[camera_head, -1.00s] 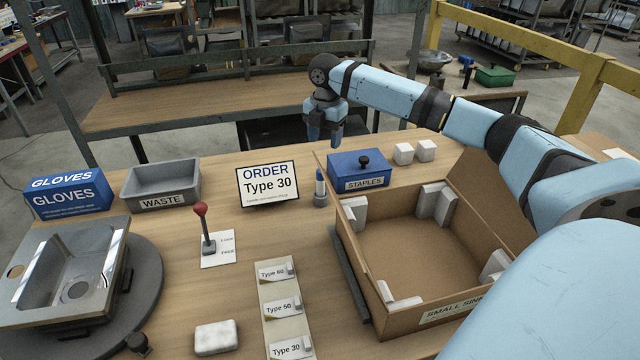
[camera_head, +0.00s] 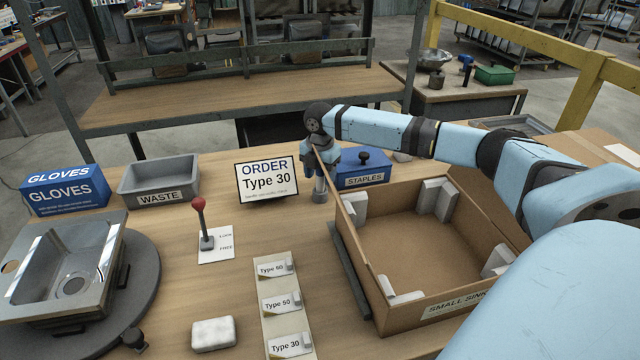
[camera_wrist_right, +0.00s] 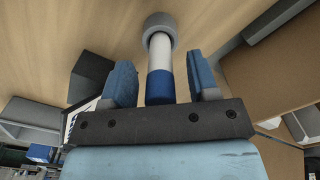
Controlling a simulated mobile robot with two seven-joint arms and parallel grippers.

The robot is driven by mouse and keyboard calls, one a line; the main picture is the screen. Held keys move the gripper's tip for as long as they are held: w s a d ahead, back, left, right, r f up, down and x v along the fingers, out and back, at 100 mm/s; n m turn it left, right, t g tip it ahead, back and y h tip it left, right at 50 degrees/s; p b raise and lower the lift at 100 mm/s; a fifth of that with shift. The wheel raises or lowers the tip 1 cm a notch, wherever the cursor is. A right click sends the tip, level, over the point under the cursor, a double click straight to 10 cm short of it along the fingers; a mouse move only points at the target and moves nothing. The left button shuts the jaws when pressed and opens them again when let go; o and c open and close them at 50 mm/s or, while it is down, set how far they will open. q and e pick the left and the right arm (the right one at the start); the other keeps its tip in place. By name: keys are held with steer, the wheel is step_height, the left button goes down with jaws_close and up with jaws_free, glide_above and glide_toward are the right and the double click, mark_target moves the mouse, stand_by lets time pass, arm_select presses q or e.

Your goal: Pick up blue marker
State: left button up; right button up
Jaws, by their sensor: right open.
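The blue marker, white with a blue end (camera_wrist_right: 160,62), stands upright in a round grey holder (camera_wrist_right: 158,22) in the right wrist view. In the head view the holder (camera_head: 320,195) stands just right of the order sign, and the marker is mostly hidden by my gripper. My right gripper (camera_head: 319,168) reaches down over the marker. In the wrist view its two blue fingers are open, one on each side of the marker, with visible gaps between. My left gripper is not in view.
The order sign (camera_head: 267,182) stands close left of the holder. The blue staples box (camera_head: 362,170) and the open cardboard box (camera_head: 440,292) are close on the right. A red-knobbed lever (camera_head: 203,222) and the waste bin (camera_head: 160,180) are further left.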

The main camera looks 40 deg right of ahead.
steer(key=shift+f, duration=0.4)
jaws_close()
